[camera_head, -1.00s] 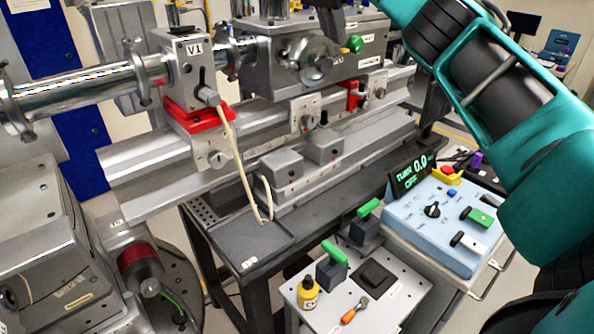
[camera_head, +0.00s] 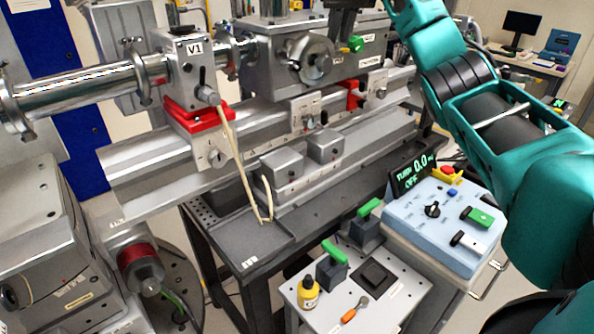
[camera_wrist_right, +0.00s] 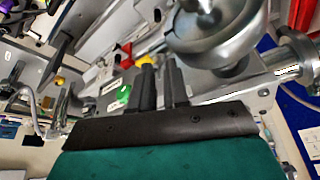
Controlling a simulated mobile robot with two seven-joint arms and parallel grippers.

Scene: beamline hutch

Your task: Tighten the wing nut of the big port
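The big port (camera_head: 305,60) is a round metal flange on the front of the grey chamber in the head view. It also shows at the top of the right wrist view (camera_wrist_right: 212,32). Its wing nut is too small to make out surely; a small metal part shows at the port's right edge in the head view. My right gripper (camera_wrist_right: 161,70) has its two dark fingers a little apart with nothing visible between them, beside the port. My left gripper is in neither view.
A green knob (camera_head: 355,44) sits on the chamber right of the port, close to my right gripper. A V1 valve block (camera_head: 192,62) and beam pipe (camera_head: 85,92) stand left. Below are the rail (camera_head: 150,172), a blue control box (camera_head: 450,222) and a small tool table (camera_head: 398,303).

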